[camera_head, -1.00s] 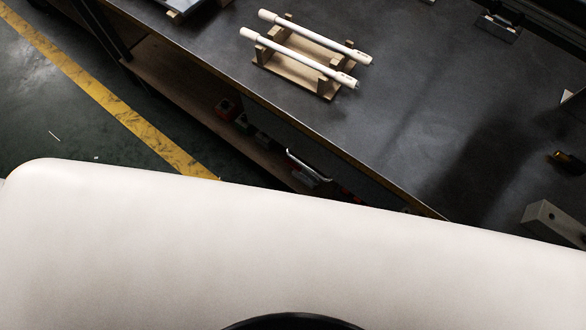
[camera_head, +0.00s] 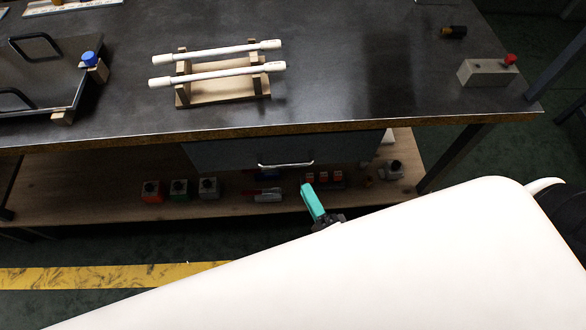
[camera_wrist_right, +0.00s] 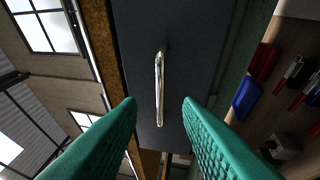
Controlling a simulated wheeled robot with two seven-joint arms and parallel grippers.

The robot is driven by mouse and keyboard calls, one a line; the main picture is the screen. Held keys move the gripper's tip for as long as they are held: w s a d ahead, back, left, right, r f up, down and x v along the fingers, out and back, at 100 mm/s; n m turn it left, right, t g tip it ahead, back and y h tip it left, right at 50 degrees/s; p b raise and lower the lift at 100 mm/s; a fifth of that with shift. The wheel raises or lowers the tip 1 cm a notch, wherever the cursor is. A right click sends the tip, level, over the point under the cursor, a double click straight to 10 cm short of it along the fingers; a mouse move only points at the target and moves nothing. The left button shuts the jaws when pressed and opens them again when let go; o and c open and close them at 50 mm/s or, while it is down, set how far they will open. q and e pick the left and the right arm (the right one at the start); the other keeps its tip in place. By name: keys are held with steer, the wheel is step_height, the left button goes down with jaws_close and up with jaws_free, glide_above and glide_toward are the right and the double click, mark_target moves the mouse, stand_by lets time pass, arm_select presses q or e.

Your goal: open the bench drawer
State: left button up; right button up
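The bench drawer (camera_head: 225,152) is a dark grey front under the bench top, flush below the edge and apparently shut. Its silver bar handle (camera_head: 286,165) sits on the front. In the right wrist view the drawer front (camera_wrist_right: 190,50) fills the middle, with the handle (camera_wrist_right: 159,90) ahead of and between the fingers. My right gripper (camera_head: 312,200) shows teal fingers just below and right of the handle. In the right wrist view the right gripper (camera_wrist_right: 160,105) is open and empty, its fingers apart on either side of the handle's line. My left gripper is not in view.
The bench top (camera_head: 340,95) holds a wooden rack (camera_head: 225,92) with two white rods, a black-handled plate (camera_head: 40,75) and a grey box with a red button (camera_head: 488,70). Several small items stand on the lower shelf (camera_head: 100,200). A bench leg (camera_head: 450,160) stands at right.

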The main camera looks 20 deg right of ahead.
steer(key=x, duration=0.7)
steer(key=shift+w+a, duration=0.1)
steer(key=shift+a, duration=0.05)
jaws_close()
